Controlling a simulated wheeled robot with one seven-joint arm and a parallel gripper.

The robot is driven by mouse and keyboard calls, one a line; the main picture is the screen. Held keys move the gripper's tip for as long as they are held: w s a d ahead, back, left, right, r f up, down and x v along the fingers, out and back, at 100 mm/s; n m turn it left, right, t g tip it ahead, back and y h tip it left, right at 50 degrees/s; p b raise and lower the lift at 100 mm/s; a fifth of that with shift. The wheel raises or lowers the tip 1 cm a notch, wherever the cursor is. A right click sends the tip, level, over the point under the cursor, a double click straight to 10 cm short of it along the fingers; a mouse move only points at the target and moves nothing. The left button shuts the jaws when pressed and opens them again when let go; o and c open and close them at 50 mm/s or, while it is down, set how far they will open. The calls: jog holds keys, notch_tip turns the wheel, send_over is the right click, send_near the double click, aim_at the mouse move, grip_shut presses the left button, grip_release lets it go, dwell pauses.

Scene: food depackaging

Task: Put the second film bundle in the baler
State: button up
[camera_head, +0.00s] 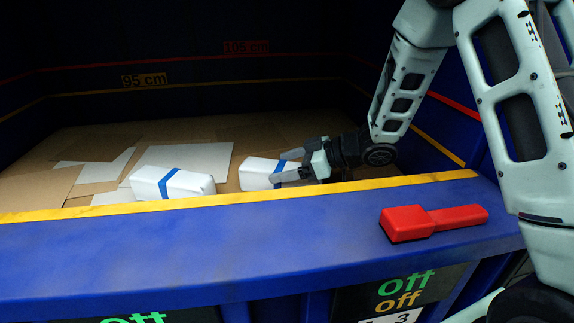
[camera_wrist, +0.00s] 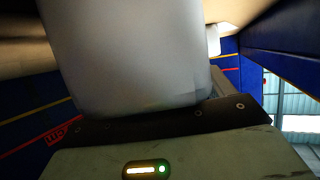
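Two white film bundles with blue bands are inside the blue baler, seen in the head view. The left bundle (camera_head: 195,184) lies on the cardboard, clear of my gripper. The right bundle (camera_head: 256,171) is at my gripper (camera_head: 283,166), with one finger along its far side and one along its near side. My gripper looks shut on it. Whether this bundle rests on the cardboard or hangs just above it is hard to tell. In the wrist view the bundle (camera_wrist: 125,50) fills the upper middle, close to the palm. The fingertips are hidden there.
The baler's front edge has a yellow strip (camera_head: 100,211) and a wide blue ledge (camera_head: 230,240). A red handled tool (camera_head: 430,221) lies on the ledge at right. Flat cardboard (camera_head: 35,185) and pale sheets (camera_head: 185,155) cover the baler floor. My arm reaches over the right side.

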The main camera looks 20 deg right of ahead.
jog(key=shift+r, duration=0.15)
jog(key=p+v, duration=0.1)
jog(key=v, duration=1.1)
